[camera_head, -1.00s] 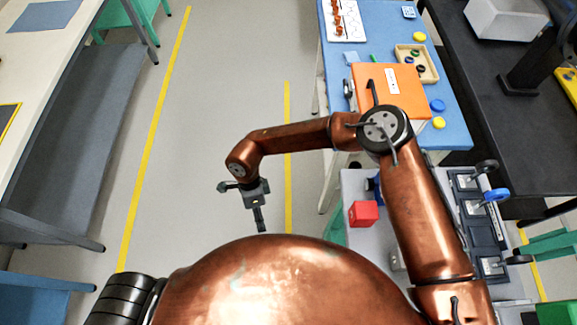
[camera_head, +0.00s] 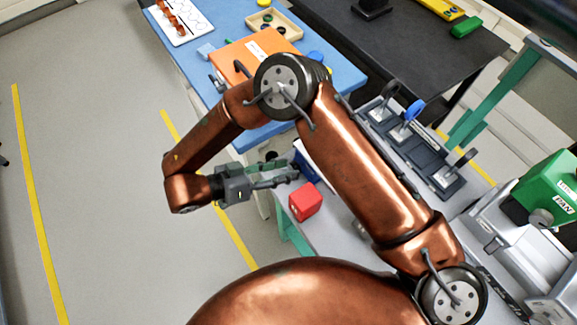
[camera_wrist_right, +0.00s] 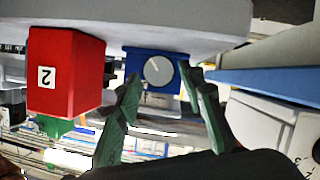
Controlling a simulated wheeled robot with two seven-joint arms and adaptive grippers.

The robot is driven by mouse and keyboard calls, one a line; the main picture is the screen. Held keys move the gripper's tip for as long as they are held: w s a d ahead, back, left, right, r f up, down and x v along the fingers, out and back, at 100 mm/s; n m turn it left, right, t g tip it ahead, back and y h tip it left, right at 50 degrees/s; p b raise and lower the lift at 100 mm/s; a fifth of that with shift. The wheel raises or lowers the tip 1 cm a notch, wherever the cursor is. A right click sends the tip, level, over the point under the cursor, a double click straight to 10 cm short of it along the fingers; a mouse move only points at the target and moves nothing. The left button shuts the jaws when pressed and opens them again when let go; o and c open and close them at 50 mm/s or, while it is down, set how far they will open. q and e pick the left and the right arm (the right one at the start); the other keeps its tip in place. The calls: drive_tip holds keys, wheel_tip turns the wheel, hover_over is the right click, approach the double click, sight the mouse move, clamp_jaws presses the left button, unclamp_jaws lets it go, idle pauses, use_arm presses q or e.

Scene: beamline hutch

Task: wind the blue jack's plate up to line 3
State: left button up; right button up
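The blue jack (camera_head: 307,166) sits at the far left edge of the grey bench in the head view, partly hidden by my right arm. In the right wrist view the blue jack (camera_wrist_right: 136,63) shows a round grey knob (camera_wrist_right: 158,71) on its face. Its plate and any numbered lines cannot be made out. My right gripper (camera_head: 287,172) points at the jack from the left. In the wrist view its two green fingers are apart and empty, with the knob seen between the tips; whether they touch it I cannot tell. My left gripper is not in view.
A red block (camera_head: 305,202) marked 2 stands close beside the jack. A panel with black and blue handles (camera_head: 414,109) lies farther right on the bench. A blue table (camera_head: 345,76) with an orange box (camera_head: 240,57) is behind. Open floor lies left.

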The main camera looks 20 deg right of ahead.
drive_tip(key=shift+x, duration=1.15)
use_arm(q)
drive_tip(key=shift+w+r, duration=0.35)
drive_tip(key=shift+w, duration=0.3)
use_arm(e)
drive_tip(key=shift+c, duration=0.7)
drive_tip(key=c, duration=0.7)
drive_tip(key=shift+c, duration=0.2)
